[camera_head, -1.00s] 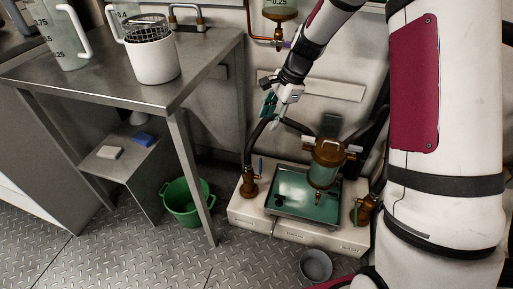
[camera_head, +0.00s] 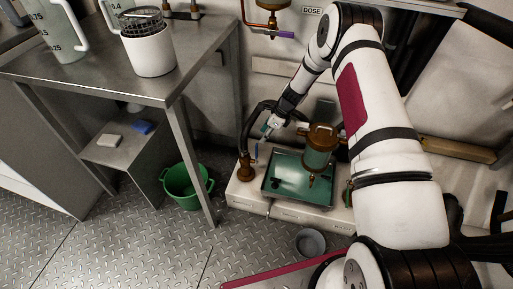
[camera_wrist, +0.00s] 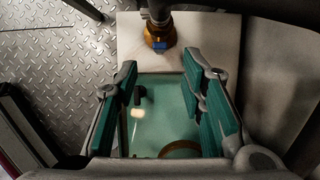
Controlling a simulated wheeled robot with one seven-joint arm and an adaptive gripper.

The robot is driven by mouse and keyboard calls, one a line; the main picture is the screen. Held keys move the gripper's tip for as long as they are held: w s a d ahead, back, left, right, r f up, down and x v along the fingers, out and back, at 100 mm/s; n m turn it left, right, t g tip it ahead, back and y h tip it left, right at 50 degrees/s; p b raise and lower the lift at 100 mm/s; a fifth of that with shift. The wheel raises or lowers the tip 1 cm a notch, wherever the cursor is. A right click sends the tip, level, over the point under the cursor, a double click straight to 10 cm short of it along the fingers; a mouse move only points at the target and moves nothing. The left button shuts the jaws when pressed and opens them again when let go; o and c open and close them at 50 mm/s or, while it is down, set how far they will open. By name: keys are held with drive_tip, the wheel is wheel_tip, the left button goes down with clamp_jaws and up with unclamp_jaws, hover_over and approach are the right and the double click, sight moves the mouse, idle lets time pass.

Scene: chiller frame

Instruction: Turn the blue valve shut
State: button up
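A steel table (camera_head: 100,85) is at the left, one leg near the base. A green bucket (camera_head: 183,188) and grey cup (camera_head: 310,242) are on the floor.

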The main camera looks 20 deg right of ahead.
sight(257, 147)
drive_tip(key=b+x, duration=0.2)
drive_tip(key=x, duration=0.8)
drive_tip(key=shift+b, duration=0.3)
clamp_jaws()
